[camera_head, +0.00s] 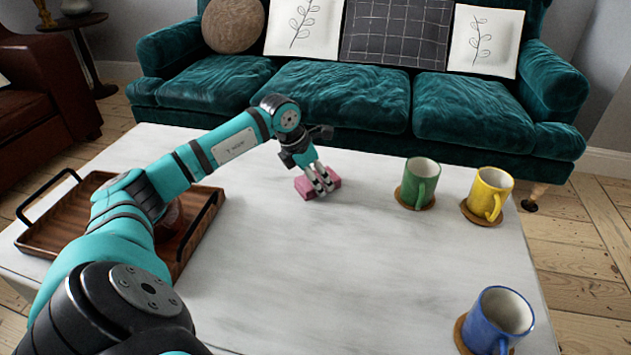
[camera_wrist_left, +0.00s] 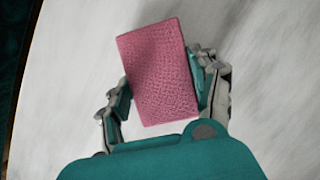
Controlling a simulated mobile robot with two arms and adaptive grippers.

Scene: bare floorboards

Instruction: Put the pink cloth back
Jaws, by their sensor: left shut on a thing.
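The pink cloth (camera_head: 316,186) is a small folded block near the middle of the white table, toward the sofa side. My left gripper (camera_head: 322,188) points down over it and is shut on it. In the left wrist view the cloth (camera_wrist_left: 160,72) sits tilted between the two fingers (camera_wrist_left: 165,95), with a finger on each side. I cannot tell whether the cloth touches the tabletop. My right gripper is not in view.
The white table (camera_head: 330,270) has clear room in its middle. A green mug (camera_head: 415,187), a yellow mug (camera_head: 485,195) and a blue mug (camera_head: 497,322) stand on coasters at the right. A wooden tray (camera_head: 52,235) is at the left, partly behind my arm. A teal sofa (camera_head: 340,95) stands behind.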

